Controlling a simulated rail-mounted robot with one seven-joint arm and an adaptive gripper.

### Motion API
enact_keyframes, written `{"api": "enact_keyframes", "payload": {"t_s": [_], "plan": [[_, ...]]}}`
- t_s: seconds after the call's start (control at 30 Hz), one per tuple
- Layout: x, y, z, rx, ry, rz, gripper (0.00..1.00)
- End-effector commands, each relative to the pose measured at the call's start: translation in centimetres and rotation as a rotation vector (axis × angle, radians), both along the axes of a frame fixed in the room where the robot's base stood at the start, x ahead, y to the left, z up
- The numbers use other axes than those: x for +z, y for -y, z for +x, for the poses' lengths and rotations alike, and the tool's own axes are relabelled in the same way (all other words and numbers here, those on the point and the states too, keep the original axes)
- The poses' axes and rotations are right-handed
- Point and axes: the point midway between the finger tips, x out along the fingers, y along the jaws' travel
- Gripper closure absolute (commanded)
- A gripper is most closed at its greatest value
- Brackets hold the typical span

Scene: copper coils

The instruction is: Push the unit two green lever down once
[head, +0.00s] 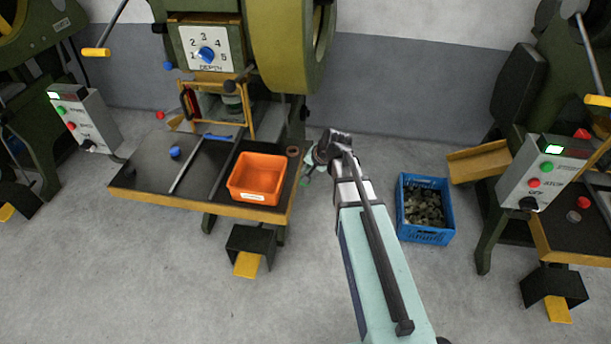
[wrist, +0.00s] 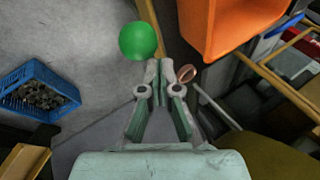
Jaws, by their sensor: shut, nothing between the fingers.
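A round green knob (wrist: 138,41), which looks like the end of the green lever, shows large in the wrist view, just beyond and left of my fingertips. Its shaft is not visible there. My gripper (wrist: 160,68) is shut and empty, with its tips together and a small gap between them and the knob in the picture; I cannot tell the depth. In the head view my gripper (head: 309,168) is partly hidden behind my wrist, at the right end of the middle press's table (head: 150,198). A small green patch (head: 305,182) shows beside it. No unit number is readable.
An orange bin (head: 258,178) stands on the table, with a copper coil (head: 293,151) near the right edge. A blue crate (head: 425,232) of metal pieces is on the floor at right. Another press has a control box (head: 540,172). Floor between is clear.

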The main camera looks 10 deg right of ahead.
Motion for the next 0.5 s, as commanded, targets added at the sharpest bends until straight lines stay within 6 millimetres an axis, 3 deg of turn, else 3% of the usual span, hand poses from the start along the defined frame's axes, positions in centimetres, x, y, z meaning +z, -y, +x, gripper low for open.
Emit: {"api": "enact_keyframes", "payload": {"t_s": [0.5], "plan": [[-0.59, -0.09, -0.2, 0.0, 0.0, 0.0, 1.0]]}}
